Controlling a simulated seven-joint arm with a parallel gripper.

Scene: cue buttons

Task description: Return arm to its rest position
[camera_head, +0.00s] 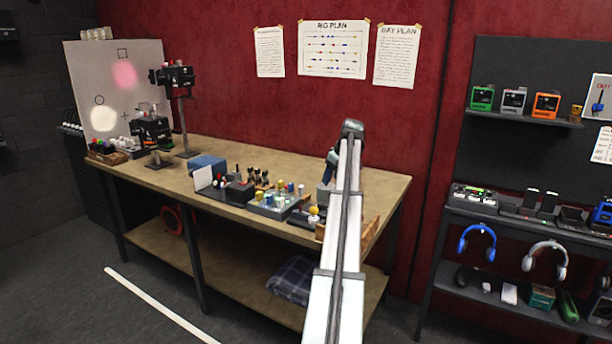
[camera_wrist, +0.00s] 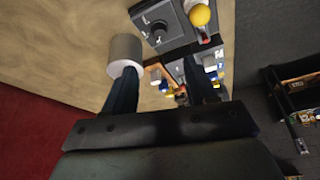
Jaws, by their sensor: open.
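My gripper (camera_wrist: 158,70) is open in the wrist view, with two dark fingers spread apart and nothing held between them. The left finger overlaps a pale grey cylinder (camera_wrist: 125,48) on the bench; I cannot tell whether they touch. A grey box with a dark knob (camera_wrist: 158,30) and a yellow ball-topped control (camera_wrist: 199,15) lie beyond the fingers. In the head view, my white arm reaches up over the right end of the wooden bench (camera_head: 385,190) and hides part of it. The gripper itself is mostly hidden behind the arm there.
The bench holds a blue box (camera_head: 207,165), a button box (camera_head: 272,206) and several small coloured pieces. A whiteboard (camera_head: 80,75) and a stand (camera_head: 180,110) are at the left. A dark shelf unit (camera_head: 445,218) with headphones stands right. Open floor (camera_head: 75,270) lies in front.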

